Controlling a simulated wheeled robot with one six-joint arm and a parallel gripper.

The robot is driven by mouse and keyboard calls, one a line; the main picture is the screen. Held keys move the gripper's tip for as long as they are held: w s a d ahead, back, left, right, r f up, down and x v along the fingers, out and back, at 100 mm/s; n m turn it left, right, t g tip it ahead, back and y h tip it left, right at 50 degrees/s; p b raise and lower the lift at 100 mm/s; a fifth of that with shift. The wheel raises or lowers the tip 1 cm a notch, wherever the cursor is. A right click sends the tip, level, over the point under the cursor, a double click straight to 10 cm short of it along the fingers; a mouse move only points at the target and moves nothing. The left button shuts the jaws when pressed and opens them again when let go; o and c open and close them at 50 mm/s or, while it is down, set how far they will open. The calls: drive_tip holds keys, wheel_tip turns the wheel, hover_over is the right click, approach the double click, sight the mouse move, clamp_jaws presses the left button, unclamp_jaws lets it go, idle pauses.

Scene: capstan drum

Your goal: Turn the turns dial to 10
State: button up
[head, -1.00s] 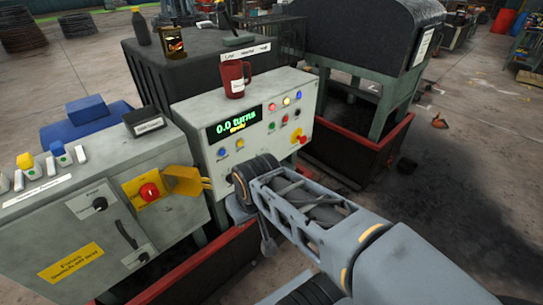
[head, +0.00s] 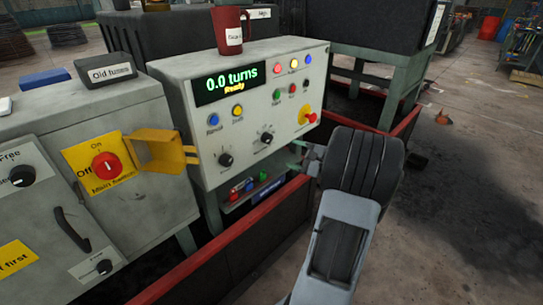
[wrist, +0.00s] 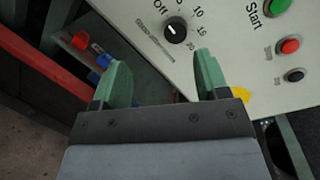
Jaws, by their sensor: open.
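The black dial (wrist: 175,30) shows in the wrist view on the pale panel, with a printed scale marked Off, 10, 15 and 20. The display (head: 229,84) reads "0.0 turns" and "Ready". My gripper (wrist: 163,77) has its green fingers apart and empty, with the dial beyond the fingertips and not touched. In the head view my gripper (head: 298,157) is right of and below the knobs.
A red emergency button (head: 310,117) on a yellow plate is above my gripper. A yellow hinged cover (head: 160,152) stands out at the left, beside a red switch (head: 106,166). A red rail (head: 225,245) runs below the panel. A red mug (head: 230,30) stands on top.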

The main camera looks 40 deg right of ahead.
sight(270, 140)
drive_tip(key=shift+m+t+h, duration=0.7)
drive_tip(key=x, duration=0.4)
drive_tip(key=d+b+x, duration=0.1)
drive_tip(key=x, duration=0.3)
drive_tip(key=d+f+b+x, duration=0.1)
drive_tip(key=x, duration=0.3)
drive_tip(key=shift+w+d, duration=0.25)
drive_tip(key=shift+w, duration=0.2)
drive_tip(key=c, duration=0.9)
